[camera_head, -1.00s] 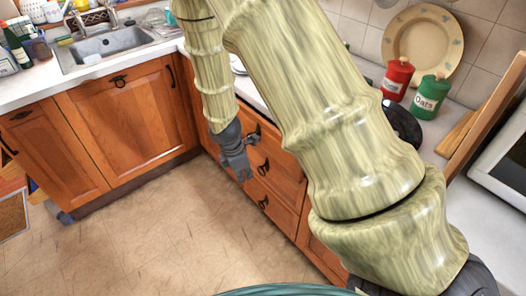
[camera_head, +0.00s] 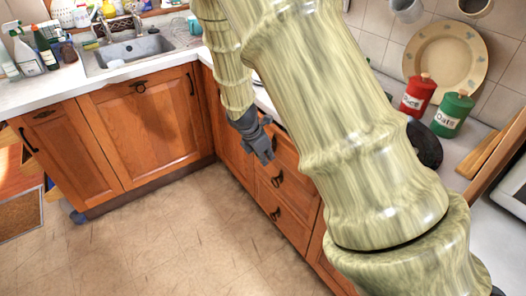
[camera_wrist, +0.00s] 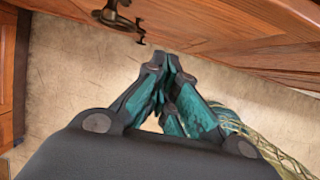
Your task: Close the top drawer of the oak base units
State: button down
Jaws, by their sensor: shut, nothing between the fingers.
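The oak base units run along the right side of the head view. Their top drawer (camera_head: 287,152) shows only in part, behind my gripper and my arm. How far it stands out is hard to tell. My gripper (camera_head: 266,160) is shut and empty, pointing down at the top drawer's front; whether it touches is unclear. In the wrist view my gripper's fingertips (camera_wrist: 168,60) are together, below a wooden front (camera_wrist: 220,22). A dark handle (camera_wrist: 118,17) sits on the wood to their upper left. Two lower drawer handles (camera_head: 277,181) (camera_head: 275,214) show below my gripper.
The sink unit (camera_head: 140,130) stands at the back left, with a sink (camera_head: 130,50) in the worktop. A red canister (camera_head: 417,95), a green canister (camera_head: 452,114) and a plate (camera_head: 447,60) stand on the right worktop. The floor (camera_head: 170,240) before the units is clear.

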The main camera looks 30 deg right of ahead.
aim_at(279, 158)
jog(key=shift+w+d+f+p, duration=0.1)
jog(key=shift+d+f+p, duration=0.1)
jog(key=shift+d+f, duration=0.55)
jog(key=shift+w+d+f+p, duration=0.15)
jog(key=shift+d+f, duration=0.35)
jog(key=shift+d, duration=0.55)
jog(key=shift+s+d+f+p, duration=0.1)
jog(key=shift+d+f+p, duration=0.15)
jog(key=shift+d+f, duration=0.5)
jog(key=shift+d+r, duration=0.15)
jog(key=shift+d, duration=0.1)
jog(key=shift+w+d+p, duration=0.15)
jog(key=shift+d+p, duration=0.45)
jog(key=shift+d, duration=0.7)
jog(key=shift+w+d+p, duration=0.1)
jog(key=shift+d+p, duration=0.5)
jog(key=shift+d, duration=0.65)
jog(key=shift+r, duration=0.1)
